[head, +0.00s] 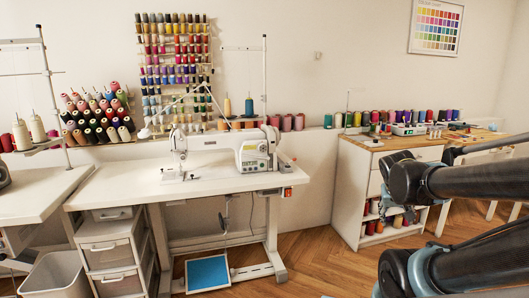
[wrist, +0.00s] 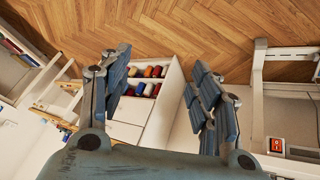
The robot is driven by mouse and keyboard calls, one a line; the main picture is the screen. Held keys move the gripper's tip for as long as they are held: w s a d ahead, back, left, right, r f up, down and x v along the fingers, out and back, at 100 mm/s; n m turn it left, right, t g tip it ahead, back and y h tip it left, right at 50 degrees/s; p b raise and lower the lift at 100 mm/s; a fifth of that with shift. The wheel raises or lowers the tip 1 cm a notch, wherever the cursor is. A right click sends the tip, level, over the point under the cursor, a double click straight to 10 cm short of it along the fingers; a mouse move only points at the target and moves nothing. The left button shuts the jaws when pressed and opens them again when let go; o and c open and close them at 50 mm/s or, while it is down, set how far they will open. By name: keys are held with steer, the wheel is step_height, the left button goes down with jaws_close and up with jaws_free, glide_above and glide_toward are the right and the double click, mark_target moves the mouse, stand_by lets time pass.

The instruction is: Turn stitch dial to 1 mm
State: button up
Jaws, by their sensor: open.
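The white sewing machine (head: 220,143) stands on its white table (head: 130,188) left of centre in the head view. The right end of the machine carries a panel (head: 254,154) with small controls. The stitch dial and its setting are too small to make out. My gripper (wrist: 158,62) shows in the wrist view with its two blue-grey fingers spread wide and nothing between them. It is away from the machine; the wrist view looks past it to the floor and a cabinet. In the head view only my arm shows at the right edge.
A red switch (head: 287,192) sits under the table's right end, and also shows in the wrist view (wrist: 276,145). A wooden-topped cabinet (head: 353,190) with thread spools stands to the right. Open wood floor (head: 315,262) lies between. A drawer unit (head: 110,256) stands under the machine table's left side.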

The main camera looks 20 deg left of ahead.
steer(key=w+a+r+t, duration=0.2)
steer(key=w+a, duration=0.1)
steer(key=w, duration=0.3)
steer(key=w+a+r+t, duration=0.2)
steer(key=w+a+r, duration=0.1)
steer(key=w, duration=0.3)
steer(key=n+t+y, duration=0.6)
steer(key=n+y, duration=0.3)
steer(key=y, duration=0.3)
glide_toward(263, 147)
steer(key=x, duration=0.8)
steer(key=shift+w+f, duration=0.1)
steer(key=c, duration=1)
